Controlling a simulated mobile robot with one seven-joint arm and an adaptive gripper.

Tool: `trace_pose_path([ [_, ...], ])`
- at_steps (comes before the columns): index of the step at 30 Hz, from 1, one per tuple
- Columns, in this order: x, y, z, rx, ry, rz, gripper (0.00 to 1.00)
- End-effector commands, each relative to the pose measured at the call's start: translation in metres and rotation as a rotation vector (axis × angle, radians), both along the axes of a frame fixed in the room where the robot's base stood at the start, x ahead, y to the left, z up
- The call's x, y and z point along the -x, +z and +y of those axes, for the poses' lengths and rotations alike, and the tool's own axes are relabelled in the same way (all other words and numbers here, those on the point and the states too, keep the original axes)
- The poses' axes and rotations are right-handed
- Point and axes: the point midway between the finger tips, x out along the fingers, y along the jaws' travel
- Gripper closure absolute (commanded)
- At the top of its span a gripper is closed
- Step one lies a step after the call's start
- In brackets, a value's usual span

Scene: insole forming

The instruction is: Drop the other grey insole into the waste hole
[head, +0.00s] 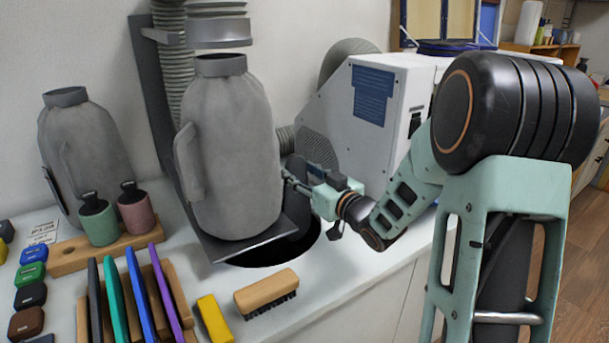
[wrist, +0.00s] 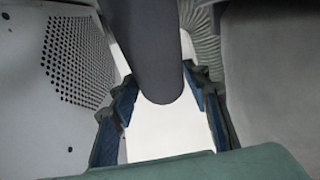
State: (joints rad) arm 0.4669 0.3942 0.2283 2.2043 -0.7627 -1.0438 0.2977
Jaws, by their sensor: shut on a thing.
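My gripper (head: 289,178) is at the right side of the large grey bag, up behind the waste hole (head: 258,258) in the head view. In the wrist view, my gripper (wrist: 163,88) has its blue-padded fingers on either side of a dark grey insole (wrist: 155,45), whose rounded end points toward the palm. The waste hole is a dark round opening in the white counter, partly covered by the bag's plate.
The grey bag (head: 228,150) stands on a dark plate close left of my gripper. A white machine (head: 360,120) with a perforated side stands close behind. A wooden brush (head: 266,291), a yellow block (head: 213,320) and a rack of coloured insoles (head: 138,290) lie in front.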

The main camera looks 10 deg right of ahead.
Motion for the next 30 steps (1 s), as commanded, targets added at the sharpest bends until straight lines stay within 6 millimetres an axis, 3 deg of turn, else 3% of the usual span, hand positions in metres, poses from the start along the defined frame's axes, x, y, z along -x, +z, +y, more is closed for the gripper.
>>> trace_pose_path([
  [7, 0.000, 0.000, 0.000, 0.000, 0.000, 0.000, 0.75],
  [8, 0.000, 0.000, 0.000, 0.000, 0.000, 0.000, 0.53],
  [13, 0.000, 0.000, 0.000, 0.000, 0.000, 0.000, 0.36],
  [23, 0.003, 0.000, -0.002, 0.000, -0.001, 0.001, 0.36],
  [30, 0.039, 0.002, -0.018, 0.001, -0.004, 0.000, 0.36],
])
